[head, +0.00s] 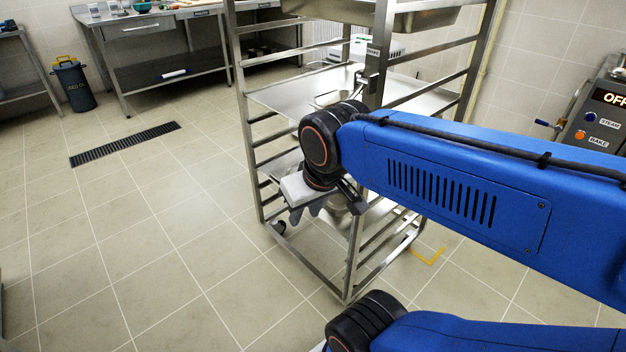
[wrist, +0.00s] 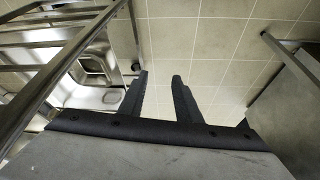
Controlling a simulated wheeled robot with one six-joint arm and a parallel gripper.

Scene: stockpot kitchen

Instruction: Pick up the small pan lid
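My gripper (head: 304,213) hangs beside the front of a steel rack, its fingers pointing down. In the wrist view my gripper (wrist: 159,78) shows two dark fingers with a clear gap and nothing between them. A small steel pan-like piece (head: 331,98) sits on a rack shelf, partly hidden by my arm. In the wrist view a rectangular steel piece (wrist: 93,66) lies on the rack to the left of the fingers, apart from them. I cannot tell whether either is the small pan lid. Another shiny metal piece (head: 338,217) shows partly behind the gripper.
The wheeled rack (head: 349,262) has open rails and upright posts close to my arm. A control panel (head: 600,118) stands at the right. A worktable (head: 165,68) and a dark bin (head: 76,86) are at the back left. The tiled floor left of the rack is clear.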

